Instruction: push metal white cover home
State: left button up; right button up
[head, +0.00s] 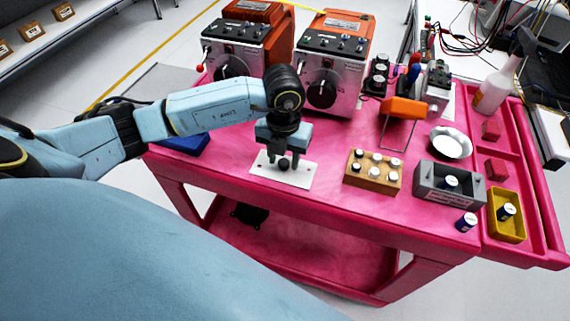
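A flat white plate (303,178) with small holes at its edges lies on the pink cart top near its front edge. A dark round knob (284,165) stands at its middle. I cannot tell for sure whether this plate is the metal white cover. My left gripper (284,160) points down right over the plate. Its two dark fingers stand apart, one on each side of the knob, and seem open. Whether they touch the plate or knob is unclear. A round white metal dish (450,143) sits farther right. My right gripper is not in view.
Two orange-and-grey machines (335,75) stand behind the gripper. A wooden block (373,176) with several white-topped pegs, a grey bin (435,195), a yellow bin (496,225) and a spray bottle (497,88) are to the right. A blue object (185,144) lies left under my arm.

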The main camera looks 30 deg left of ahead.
aim_at(284, 162)
pick_arm(q)
grip_shut()
notch_tip(284, 162, up, 4)
jog(key=p, duration=0.3)
jog(key=shift+r, duration=0.1)
notch_tip(284, 162, up, 3)
jog(key=p, duration=0.2)
jog(key=shift+p, duration=0.3)
